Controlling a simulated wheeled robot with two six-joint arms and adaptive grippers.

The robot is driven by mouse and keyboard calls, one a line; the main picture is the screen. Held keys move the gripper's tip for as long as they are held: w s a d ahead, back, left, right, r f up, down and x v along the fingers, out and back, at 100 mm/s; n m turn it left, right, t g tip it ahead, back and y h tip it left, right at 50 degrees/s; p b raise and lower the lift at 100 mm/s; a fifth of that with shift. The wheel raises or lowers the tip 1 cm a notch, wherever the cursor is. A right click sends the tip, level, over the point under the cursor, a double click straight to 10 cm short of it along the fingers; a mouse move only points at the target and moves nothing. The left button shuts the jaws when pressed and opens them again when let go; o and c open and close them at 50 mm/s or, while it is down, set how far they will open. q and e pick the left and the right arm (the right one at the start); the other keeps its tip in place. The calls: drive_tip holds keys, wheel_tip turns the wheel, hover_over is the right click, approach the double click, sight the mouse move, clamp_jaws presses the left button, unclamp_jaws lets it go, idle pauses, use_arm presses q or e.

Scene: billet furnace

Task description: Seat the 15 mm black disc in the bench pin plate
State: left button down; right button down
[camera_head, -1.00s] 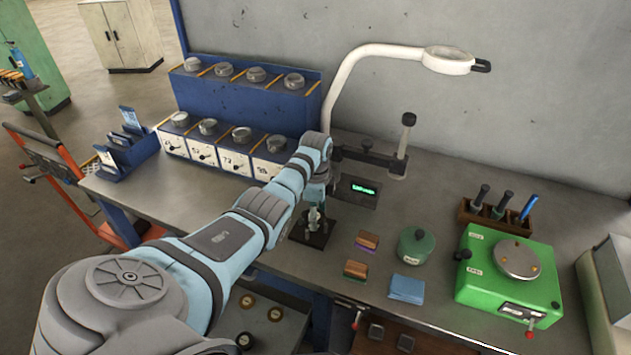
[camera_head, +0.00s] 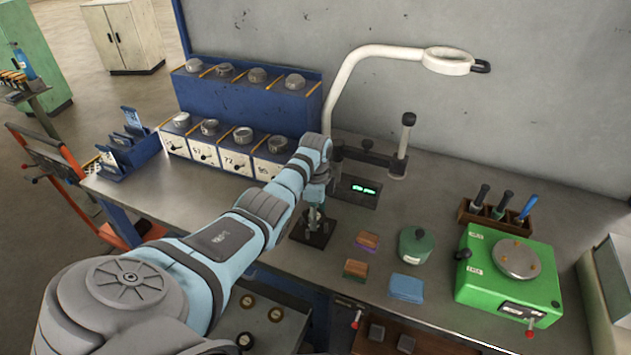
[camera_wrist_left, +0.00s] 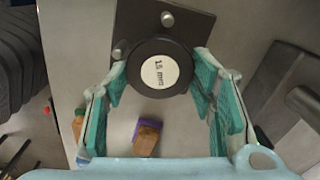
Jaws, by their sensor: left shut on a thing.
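The black disc (camera_wrist_left: 159,84) has a white label reading 15 mm and sits between the fingertips of my left gripper (camera_wrist_left: 158,80) in the left wrist view. Both teal-padded fingers are shut on its sides. The disc is over the dark pin plate (camera_wrist_left: 180,18), which has two round metal pins showing beside the disc. I cannot tell whether the disc touches the plate. In the head view my left gripper (camera_head: 314,220) points down over the pin plate (camera_head: 312,238) on the bench, and the disc is hard to make out there. My right gripper is not in view.
A gauge stand (camera_head: 398,158) with a green display (camera_head: 363,189) stands behind the plate. Wooden-topped blocks (camera_head: 366,240), a green lidded pot (camera_head: 416,246), a blue cloth (camera_head: 406,287) and a green machine (camera_head: 510,280) are to the right. Blue racks (camera_head: 240,100) stand at the back left.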

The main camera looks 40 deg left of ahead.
use_arm(q)
drive_tip(key=shift+s+f, duration=0.15)
drive_tip(key=shift+f, duration=0.25)
drive_tip(key=c, duration=1.1)
unclamp_jaws()
drive_tip(key=shift+o, duration=0.6)
drive_tip(key=shift+f, duration=0.2)
drive_tip(key=shift+w+a+f, duration=0.5)
drive_tip(key=shift+w+f, duration=0.15)
drive_tip(key=shift+w, duration=0.15)
drive_tip(key=shift+s+d+r, duration=0.15)
drive_tip(key=shift+s+r, duration=0.1)
drive_tip(key=shift+s, duration=0.05)
drive_tip(key=shift+s+d+r, duration=0.1)
drive_tip(key=shift+r, duration=0.05)
drive_tip(key=r+p, duration=0.3)
drive_tip(key=shift+w+r, duration=0.1)
drive_tip(key=shift+w, duration=0.15)
drive_tip(key=shift+r+b, duration=0.3)
wheel_tip(320, 180, up, 7)
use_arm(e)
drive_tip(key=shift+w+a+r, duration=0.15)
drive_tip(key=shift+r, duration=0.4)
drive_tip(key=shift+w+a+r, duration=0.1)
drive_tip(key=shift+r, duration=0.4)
use_arm(q)
drive_tip(key=shift+s, duration=0.15)
